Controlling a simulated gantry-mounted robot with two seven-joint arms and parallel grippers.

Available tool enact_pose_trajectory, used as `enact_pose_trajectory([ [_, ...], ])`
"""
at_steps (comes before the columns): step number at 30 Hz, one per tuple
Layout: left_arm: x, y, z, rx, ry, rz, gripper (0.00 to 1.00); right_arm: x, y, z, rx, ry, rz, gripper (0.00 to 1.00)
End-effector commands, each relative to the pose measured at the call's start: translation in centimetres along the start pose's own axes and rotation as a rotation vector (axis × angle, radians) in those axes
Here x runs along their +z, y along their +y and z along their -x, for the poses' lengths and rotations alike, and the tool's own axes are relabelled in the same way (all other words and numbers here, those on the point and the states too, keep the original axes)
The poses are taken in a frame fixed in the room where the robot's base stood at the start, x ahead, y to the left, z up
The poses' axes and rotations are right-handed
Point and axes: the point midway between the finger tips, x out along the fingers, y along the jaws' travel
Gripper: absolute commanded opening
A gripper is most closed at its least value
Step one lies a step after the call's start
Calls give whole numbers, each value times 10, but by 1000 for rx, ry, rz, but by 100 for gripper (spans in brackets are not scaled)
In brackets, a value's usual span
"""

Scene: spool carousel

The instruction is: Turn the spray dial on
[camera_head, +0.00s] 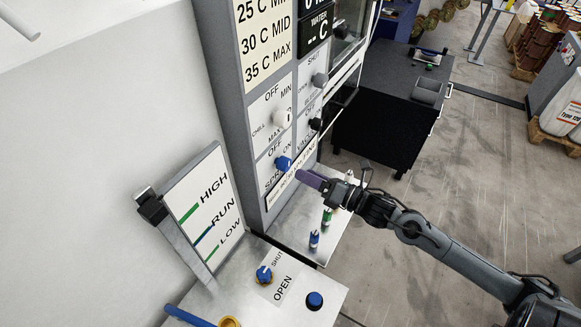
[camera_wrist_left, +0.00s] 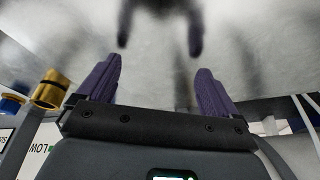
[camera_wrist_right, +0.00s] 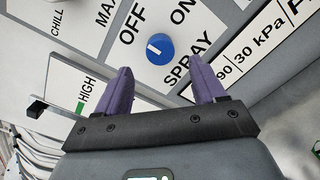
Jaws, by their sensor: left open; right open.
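The spray dial (camera_head: 283,163) is a blue round knob on the grey control panel, with OFF and ON labels above it. In the right wrist view the dial (camera_wrist_right: 160,49) sits just beyond the fingertips, framed between them. A short white mark on it lies on the side nearer OFF. My right gripper (camera_wrist_right: 160,66) is open and empty, facing the panel, apart from the dial. In the head view its purple fingers (camera_head: 312,180) are a little right of and below the dial. My left gripper (camera_wrist_left: 158,66) is open and empty, in front of a blurred grey surface; the head view does not show it.
A white chill knob (camera_head: 282,118) is above the spray dial, and a black knob (camera_head: 315,124) is to its upper right.

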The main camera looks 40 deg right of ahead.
Motion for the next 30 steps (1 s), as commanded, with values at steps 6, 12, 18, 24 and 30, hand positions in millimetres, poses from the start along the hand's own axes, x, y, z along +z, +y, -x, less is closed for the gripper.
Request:
enact_pose_trajectory([
  [6, -1, 2, 0, 5, 2, 6, 93, 1, 1, -30, 2, -2, 0, 70],
  [12, -1, 1, 1, 4, 2, 5, 93, 1, 0, -50, 1, -2, 0, 70],
  [18, -1, 0, 1, 0, 1, 0, 93, 0, 0, -61, 0, 0, 0, 70],
  [24, 0, -2, 1, -5, 0, -7, 93, -1, 0, -64, 0, 1, 1, 70],
  [30, 0, -2, 1, -6, 0, -7, 93, -1, 0, -64, 0, 1, 0, 68],
])
